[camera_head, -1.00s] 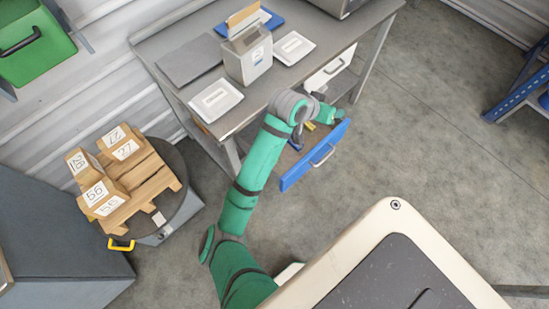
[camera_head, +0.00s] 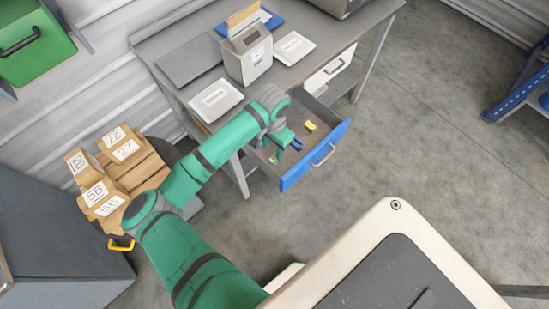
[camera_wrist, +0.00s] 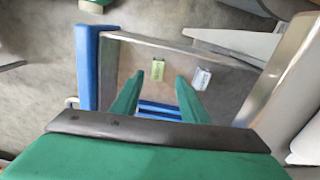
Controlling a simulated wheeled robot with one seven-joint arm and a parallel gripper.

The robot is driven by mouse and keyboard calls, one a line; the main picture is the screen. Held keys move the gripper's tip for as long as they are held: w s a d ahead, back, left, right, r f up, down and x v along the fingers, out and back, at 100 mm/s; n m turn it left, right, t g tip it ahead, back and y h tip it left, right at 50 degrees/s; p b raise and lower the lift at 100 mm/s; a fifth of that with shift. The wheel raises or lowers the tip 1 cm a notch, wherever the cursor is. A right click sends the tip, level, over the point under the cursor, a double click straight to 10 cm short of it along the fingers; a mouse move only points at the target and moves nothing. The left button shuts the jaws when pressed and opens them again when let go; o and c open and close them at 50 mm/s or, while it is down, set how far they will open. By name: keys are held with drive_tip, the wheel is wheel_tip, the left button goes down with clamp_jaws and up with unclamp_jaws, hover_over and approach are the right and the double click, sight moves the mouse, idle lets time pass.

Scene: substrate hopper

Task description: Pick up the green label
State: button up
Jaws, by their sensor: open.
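The green label (camera_wrist: 157,70) is a small pale-green piece on the grey floor of the open drawer, near its blue front (camera_wrist: 88,70) in the wrist view. My gripper (camera_wrist: 159,76) is open and empty; its two green fingertips lie on either side of the label's lower end in the picture, and I cannot tell the height left. In the head view my gripper (camera_head: 288,146) is over the drawer's left part. A yellowish piece (camera_head: 309,126) lies in the drawer there; I cannot tell whether it is the same label.
A white label (camera_wrist: 201,78) lies right of the green one in the drawer. The drawer's blue front (camera_head: 315,155) juts out from the grey table (camera_head: 160,48).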

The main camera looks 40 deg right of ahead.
sight(274, 158)
drive_tip(key=shift+s+d+f, duration=0.1)
drive_tip(key=shift+f, duration=1.5)
drive_tip(key=shift+s+d+f, duration=0.1)
drive_tip(key=shift+f, duration=1.5)
clamp_jaws()
